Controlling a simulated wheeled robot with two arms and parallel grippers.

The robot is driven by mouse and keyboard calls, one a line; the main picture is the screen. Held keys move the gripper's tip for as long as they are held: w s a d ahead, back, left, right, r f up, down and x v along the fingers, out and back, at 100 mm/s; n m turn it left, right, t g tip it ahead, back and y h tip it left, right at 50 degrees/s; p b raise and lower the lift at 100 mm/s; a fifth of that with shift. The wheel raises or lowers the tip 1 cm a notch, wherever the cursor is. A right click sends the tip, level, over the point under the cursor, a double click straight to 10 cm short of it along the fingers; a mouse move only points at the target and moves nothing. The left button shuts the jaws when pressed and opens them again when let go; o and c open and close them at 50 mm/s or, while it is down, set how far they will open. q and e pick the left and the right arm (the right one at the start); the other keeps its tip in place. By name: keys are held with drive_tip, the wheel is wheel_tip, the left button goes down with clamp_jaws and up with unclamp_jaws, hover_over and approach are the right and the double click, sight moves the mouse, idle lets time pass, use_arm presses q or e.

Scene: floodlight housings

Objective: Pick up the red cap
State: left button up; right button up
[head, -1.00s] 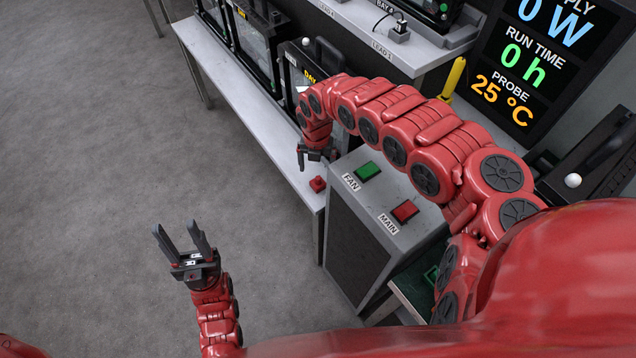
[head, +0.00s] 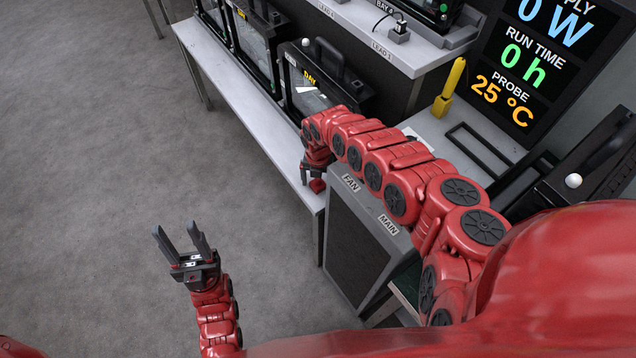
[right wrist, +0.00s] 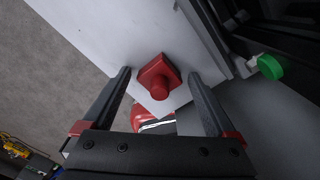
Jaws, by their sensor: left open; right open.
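The red cap (head: 317,186) sits on the light bench near its front corner. In the right wrist view the red cap (right wrist: 158,77) has a square base and a round knob, and lies between the two open fingers, touching neither as far as I can see. My right gripper (head: 310,178) is open and hangs just above the cap; its fingers also show in the right wrist view (right wrist: 160,90). My left gripper (head: 180,238) is open and empty, over the floor away from the bench.
The bench (head: 240,118) carries black floodlight housings (head: 315,85) behind the cap. A grey box with FAN and MAIN labels (head: 365,235) stands close to the right, its buttons hidden by my arm. A green knob (right wrist: 270,67) shows in the right wrist view. Open floor lies left.

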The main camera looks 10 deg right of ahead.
drive_tip(key=shift+c, duration=0.4)
drive_tip(key=c, duration=1.1)
drive_tip(key=shift+c, duration=0.2)
